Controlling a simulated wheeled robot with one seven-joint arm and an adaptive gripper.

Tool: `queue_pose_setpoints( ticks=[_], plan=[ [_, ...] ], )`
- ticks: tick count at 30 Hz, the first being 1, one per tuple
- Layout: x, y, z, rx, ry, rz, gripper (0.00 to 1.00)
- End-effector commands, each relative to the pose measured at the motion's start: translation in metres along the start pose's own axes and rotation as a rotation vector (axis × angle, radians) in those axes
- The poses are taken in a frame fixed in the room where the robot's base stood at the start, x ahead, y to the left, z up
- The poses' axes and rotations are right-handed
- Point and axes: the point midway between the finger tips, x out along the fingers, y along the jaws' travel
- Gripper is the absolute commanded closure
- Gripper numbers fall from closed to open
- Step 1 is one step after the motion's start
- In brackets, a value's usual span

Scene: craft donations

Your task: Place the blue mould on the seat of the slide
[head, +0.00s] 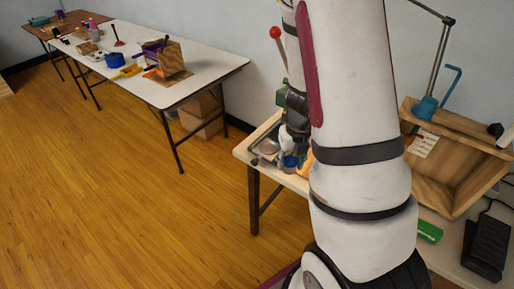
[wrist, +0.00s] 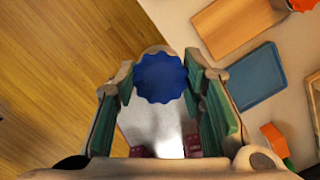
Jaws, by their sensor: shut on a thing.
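The blue mould (wrist: 160,77) is a round piece with a scalloped rim. In the wrist view it sits between the two fingers of my gripper (wrist: 162,84), which is shut on it. In the head view my gripper (head: 290,140) hangs over the left end of the near table, partly behind my arm. A small blue patch shows below it there, and I cannot tell whether that is the mould. I cannot make out the slide or its seat for certain in either view.
In the wrist view a wooden board (wrist: 237,27) and a blue tray (wrist: 250,78) lie on the table. In the head view an open wooden box (head: 455,165) and a black pedal-like object (head: 487,245) are at right. A long white table (head: 205,62) stands far left; floor between is clear.

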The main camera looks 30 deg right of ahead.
Motion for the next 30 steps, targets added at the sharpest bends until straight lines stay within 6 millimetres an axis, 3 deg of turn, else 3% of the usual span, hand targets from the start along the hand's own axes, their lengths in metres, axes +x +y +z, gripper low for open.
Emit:
queue_pose_setpoints(
  ticks=[18,24,30],
  plan=[
    [0.029,0.011,0.134,0.000,-0.001,-0.002,0.95],
    [0.033,0.013,0.151,0.003,0.000,-0.001,0.95],
    [0.050,0.013,0.149,0.004,0.003,0.000,0.95]
  ],
)
